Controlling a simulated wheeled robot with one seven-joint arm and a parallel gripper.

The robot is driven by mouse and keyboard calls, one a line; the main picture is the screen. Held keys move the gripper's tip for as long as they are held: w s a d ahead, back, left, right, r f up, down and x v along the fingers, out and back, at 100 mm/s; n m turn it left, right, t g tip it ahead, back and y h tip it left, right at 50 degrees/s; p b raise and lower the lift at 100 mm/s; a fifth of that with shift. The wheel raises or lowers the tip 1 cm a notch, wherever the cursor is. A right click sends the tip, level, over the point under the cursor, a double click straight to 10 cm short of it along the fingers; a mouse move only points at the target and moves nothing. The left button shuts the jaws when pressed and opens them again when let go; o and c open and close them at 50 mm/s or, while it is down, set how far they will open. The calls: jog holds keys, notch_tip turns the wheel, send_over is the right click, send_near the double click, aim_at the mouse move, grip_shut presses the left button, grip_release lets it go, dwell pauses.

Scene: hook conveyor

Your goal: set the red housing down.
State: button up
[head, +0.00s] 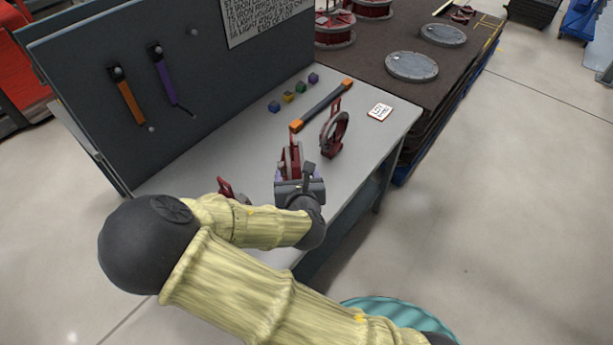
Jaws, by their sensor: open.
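My gripper (297,178) is over the grey workbench (240,150), and its jaws are open. A red housing (289,160) stands upright on the bench at the jaws, partly hidden by the gripper. I cannot tell whether the jaws touch it. A second dark red, ring-shaped housing (333,136) stands upright on the bench just beyond and to the right. Another small red part (226,187) shows to the left of the gripper, mostly hidden behind my arm.
An orange-ended dark bar (322,105) lies behind the housings. Small coloured blocks (288,97) and a white card (380,112) are on the bench. A grey panel (190,70) with hanging tools rises at the left. A dark table (440,90) with round grey discs adjoins the far end.

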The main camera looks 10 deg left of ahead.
jog(key=s+d+f+m+g+h, duration=0.1)
jog(key=d+f+m+g+h, duration=0.15)
jog(key=d+m, duration=0.55)
jog(key=d+f+m+g+h, duration=0.1)
jog(key=d+m+g+h, duration=0.15)
jog(key=d+m, duration=0.55)
jog(key=s+d+r+m+g+y, duration=0.1)
jog(key=s+d+r+m+g, duration=0.4)
jog(key=m, duration=1.8)
jog(key=s+d+r, duration=0.4)
jog(key=s+r, duration=0.1)
jog(key=s, duration=0.1)
jog(key=shift+g, duration=0.3)
